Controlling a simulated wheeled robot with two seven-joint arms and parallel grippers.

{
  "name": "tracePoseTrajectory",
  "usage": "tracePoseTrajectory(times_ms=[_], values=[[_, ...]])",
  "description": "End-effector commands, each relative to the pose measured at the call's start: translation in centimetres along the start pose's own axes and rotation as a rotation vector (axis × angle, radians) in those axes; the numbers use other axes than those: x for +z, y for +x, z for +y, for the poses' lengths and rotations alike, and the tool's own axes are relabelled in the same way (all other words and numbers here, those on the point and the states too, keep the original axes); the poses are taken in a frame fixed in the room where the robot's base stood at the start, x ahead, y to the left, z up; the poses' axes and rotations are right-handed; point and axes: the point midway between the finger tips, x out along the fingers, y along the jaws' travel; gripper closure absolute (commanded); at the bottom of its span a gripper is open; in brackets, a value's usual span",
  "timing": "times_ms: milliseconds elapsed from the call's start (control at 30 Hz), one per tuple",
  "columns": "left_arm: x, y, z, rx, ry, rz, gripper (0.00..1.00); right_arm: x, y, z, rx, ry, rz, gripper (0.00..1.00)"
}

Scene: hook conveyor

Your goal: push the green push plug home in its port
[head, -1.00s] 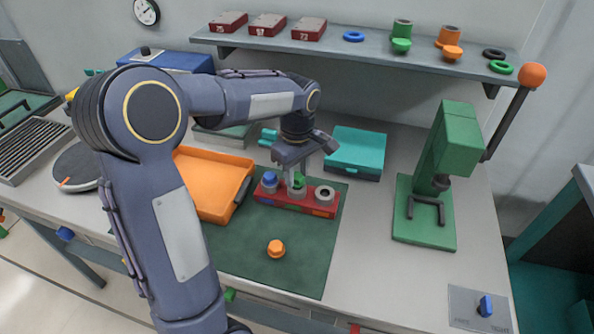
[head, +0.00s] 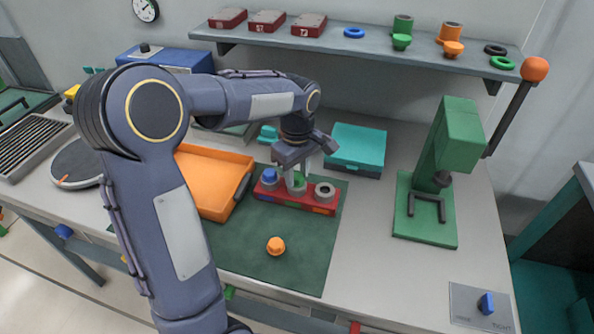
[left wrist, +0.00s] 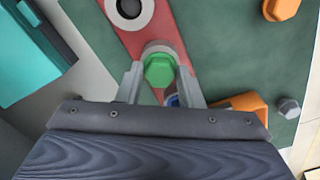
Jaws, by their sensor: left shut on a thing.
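The green push plug (left wrist: 159,70) sits in the middle port of the red port block (head: 318,208). It also shows in the head view (head: 299,180), partly covered by the gripper. My left gripper (head: 298,176) points down over the middle port, and its fingers (left wrist: 160,82) stand on both sides of the green plug, shut on it. How deep the plug sits is hard to tell. A blue plug (head: 269,176) is in the left port. The right port (head: 325,190) is empty, with a dark hole. My right gripper is not in view.
An orange plug (head: 276,246) lies on the green mat (head: 290,273) in front of the block. An orange tray (head: 215,207) is to the left, a teal box (head: 357,146) behind, a green press (head: 425,220) to the right. A shelf with spare parts hangs above.

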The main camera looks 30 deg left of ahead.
Motion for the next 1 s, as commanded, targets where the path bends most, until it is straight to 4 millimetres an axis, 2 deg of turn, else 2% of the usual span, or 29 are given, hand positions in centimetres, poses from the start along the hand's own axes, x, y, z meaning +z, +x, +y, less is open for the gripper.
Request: tracePoseTrajectory(times_ms=[167,200,367,667,767,1000], values=[[0.0,0.2,0.0,0.000,0.000,0.000,0.88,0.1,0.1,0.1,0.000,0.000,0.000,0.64],[0.0,0.2,0.0,0.000,0.000,0.000,0.62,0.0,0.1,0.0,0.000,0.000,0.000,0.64],[0.0,0.2,0.0,0.000,0.000,0.000,0.41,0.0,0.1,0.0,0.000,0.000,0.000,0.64],[0.0,-0.1,0.0,0.001,0.000,0.000,0.41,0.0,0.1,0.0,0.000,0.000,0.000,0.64],[0.0,-1.1,0.1,0.004,0.000,0.001,0.41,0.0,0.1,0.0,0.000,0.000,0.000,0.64],[0.0,-5.2,0.1,0.004,0.001,0.001,0.41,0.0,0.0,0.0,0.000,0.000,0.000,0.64]])
